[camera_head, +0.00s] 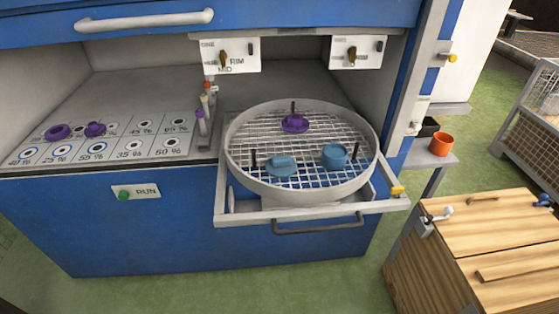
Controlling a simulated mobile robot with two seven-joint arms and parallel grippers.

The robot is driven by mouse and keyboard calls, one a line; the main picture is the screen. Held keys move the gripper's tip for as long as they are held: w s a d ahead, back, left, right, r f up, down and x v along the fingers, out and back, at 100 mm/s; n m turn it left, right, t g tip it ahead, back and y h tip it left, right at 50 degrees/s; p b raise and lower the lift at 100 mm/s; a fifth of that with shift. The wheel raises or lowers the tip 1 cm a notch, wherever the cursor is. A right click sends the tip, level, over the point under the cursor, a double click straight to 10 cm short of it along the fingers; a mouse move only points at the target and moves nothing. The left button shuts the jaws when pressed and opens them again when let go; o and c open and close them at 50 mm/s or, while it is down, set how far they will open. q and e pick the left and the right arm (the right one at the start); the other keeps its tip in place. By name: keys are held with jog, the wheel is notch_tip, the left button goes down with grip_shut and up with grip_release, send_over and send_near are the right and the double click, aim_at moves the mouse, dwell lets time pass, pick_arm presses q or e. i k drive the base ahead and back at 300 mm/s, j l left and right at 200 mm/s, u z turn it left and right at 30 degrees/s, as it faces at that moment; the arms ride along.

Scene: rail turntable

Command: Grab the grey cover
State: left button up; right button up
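No separate grey cover can be made out with certainty. The main round grey thing is a ring-walled wire-mesh tray (232,168) on the pulled-out drawer frame (222,206) of a blue cabinet. Its top is open. A purple piece (295,123), a flat blue piece (282,166) and a round blue piece (334,156) rest on the mesh, among thin dark upright pegs. Neither of my grippers is in view.
Left of the tray, a panel (108,154) with percent marks bears two purple pieces (58,132) (95,129). A drawer handle (318,225) juts out in front. An orange cup (441,144) stands on a side shelf. A wooden chest (480,215) stands at right. Green floor in front is clear.

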aim_at(281, 167)
jog(key=i+j, duration=0.15)
jog(key=j, duration=0.2)
jog(key=i+j, duration=0.1)
jog(key=j, duration=0.3)
jog(key=i+j, duration=0.15)
jog(key=j, duration=0.2)
jog(key=i+j, duration=0.1)
jog(key=j, duration=0.25)
jog(key=j+z, duration=0.15)
jog(key=z, duration=2.05)
jog(key=i+j, duration=0.05)
